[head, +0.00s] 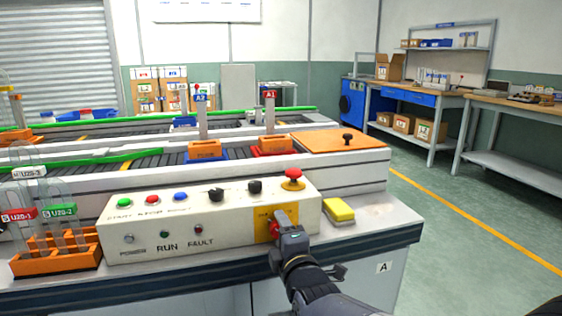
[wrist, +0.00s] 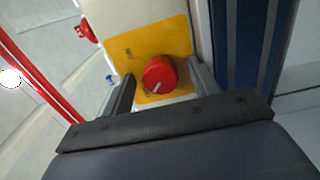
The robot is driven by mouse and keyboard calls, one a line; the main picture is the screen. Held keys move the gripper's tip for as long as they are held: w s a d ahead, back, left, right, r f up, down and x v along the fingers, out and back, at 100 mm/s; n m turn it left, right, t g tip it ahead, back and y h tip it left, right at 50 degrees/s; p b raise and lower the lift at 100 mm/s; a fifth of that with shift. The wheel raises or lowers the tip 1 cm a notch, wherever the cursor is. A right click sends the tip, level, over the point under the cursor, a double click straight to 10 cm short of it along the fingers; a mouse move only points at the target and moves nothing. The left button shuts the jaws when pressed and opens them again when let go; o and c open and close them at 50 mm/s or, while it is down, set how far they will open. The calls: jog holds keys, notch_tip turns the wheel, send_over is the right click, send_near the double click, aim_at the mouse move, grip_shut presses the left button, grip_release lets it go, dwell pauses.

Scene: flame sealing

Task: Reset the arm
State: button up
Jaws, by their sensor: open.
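My gripper (head: 282,228) is at the front of the cream control panel (head: 140,221), at its right end. In the wrist view its two fingers (wrist: 162,88) are open, one on each side of a red rotary knob (wrist: 159,74). The knob has a white pointer mark and sits on a yellow plate (wrist: 150,42). I cannot tell whether either finger touches it. In the head view the yellow plate (head: 261,224) is partly hidden by my gripper, and only a little red of the knob shows.
A red mushroom button (head: 293,175) stands on the panel top above my gripper. A yellow block (head: 339,210) lies on the bench to the right. An orange rack (head: 57,252) with labelled glass tubes stands at the left. The floor (head: 470,250) at the right is open.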

jog(key=p+v, duration=0.2)
jog(key=v, duration=0.9)
jog(key=w+a+m+p, duration=0.3)
jog(key=w+m+p, duration=0.5)
jog(key=m, duration=0.9)
jog(key=shift+w+m, duration=0.4)
jog(key=shift+w, duration=0.85)
jog(key=shift+f, duration=0.1)
